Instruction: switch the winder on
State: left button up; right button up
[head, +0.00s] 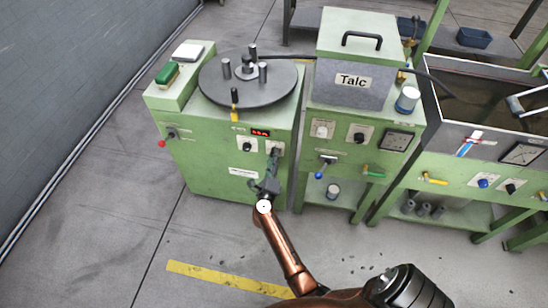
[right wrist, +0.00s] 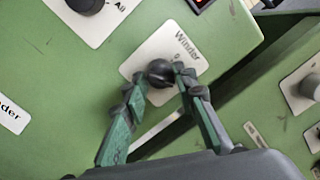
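The winder switch is a small black knob (right wrist: 160,72) on a white plate marked "Winder" (right wrist: 186,44), with a "0" visible above the knob. In the head view its plate (head: 275,145) is at the upper right of the green winder machine's front (head: 215,160), below the round dark turntable (head: 235,88). My right gripper (right wrist: 161,75) has its fingertips on both sides of the knob, seemingly touching it. In the head view the right gripper (head: 274,160) reaches up to the switch and partly covers it. The knob's pointer cannot be made out. My left gripper is not in view.
A second black knob (head: 247,146) sits left of the switch, below a red display (head: 260,133). A red-tipped lever (head: 163,143) sticks out at the front's left. The talc unit (head: 352,100), with its own knobs and levers, stands close on the right.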

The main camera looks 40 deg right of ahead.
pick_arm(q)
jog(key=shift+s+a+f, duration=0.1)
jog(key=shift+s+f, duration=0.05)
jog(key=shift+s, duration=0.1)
pick_arm(e)
jog(key=o, duration=0.4)
jog(key=shift+c, duration=0.2)
